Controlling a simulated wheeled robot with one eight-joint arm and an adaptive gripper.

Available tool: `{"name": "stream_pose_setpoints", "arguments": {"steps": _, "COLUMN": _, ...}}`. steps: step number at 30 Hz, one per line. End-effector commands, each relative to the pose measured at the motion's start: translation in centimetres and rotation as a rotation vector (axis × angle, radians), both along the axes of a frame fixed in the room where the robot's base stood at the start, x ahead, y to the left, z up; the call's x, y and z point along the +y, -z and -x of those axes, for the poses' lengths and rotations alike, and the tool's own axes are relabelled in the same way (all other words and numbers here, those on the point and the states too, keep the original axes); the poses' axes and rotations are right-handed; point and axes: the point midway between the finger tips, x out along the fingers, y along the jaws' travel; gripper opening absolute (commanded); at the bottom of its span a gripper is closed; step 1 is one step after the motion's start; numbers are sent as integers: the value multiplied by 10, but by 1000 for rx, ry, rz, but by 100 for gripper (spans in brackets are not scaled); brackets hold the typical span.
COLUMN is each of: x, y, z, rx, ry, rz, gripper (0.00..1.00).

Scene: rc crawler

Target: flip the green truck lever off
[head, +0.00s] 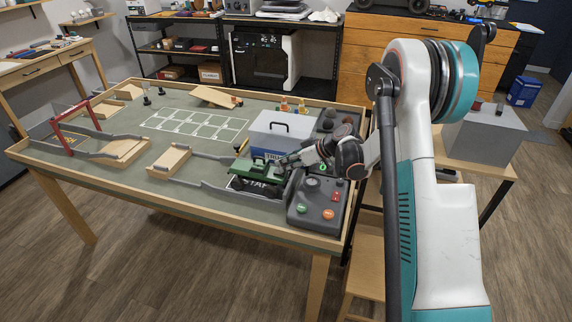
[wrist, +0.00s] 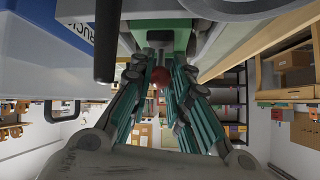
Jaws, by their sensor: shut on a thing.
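My gripper (head: 284,160) reaches in from the right at the truck's rear end. In the wrist view, the teal fingers of my gripper (wrist: 160,84) close around the lever, whose red round knob (wrist: 159,77) shows between them. The lever's shaft is mostly hidden there. In the head view the lever is hidden or too small to make out.
A blue and white box (head: 280,135) with a black handle stands just behind the truck. A grey console (head: 318,203) with green, orange and red buttons is at the right. Wooden ramps and a red gate (head: 72,128) are at the left. The table's middle is fairly clear.

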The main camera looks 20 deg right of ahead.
Motion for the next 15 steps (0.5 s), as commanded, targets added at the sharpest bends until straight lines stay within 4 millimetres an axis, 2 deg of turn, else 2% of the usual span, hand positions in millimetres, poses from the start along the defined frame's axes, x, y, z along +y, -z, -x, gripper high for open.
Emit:
{"name": "stream_pose_setpoints", "arguments": {"steps": 7, "x": 0, "y": 0, "z": 0, "rx": 1, "ry": 0, "rz": 1, "gripper": 0}}
{"name": "stream_pose_setpoints", "arguments": {"steps": 8, "x": 0, "y": 0, "z": 0, "rx": 1, "ry": 0, "rz": 1, "gripper": 19}}
{"name": "stream_pose_setpoints", "arguments": {"steps": 9, "x": 0, "y": 0, "z": 0, "rx": 1, "ry": 0, "rz": 1, "gripper": 27}}
{"name": "stream_pose_setpoints", "arguments": {"steps": 15, "x": 0, "y": 0, "z": 0, "rx": 1, "ry": 0, "rz": 1, "gripper": 27}}
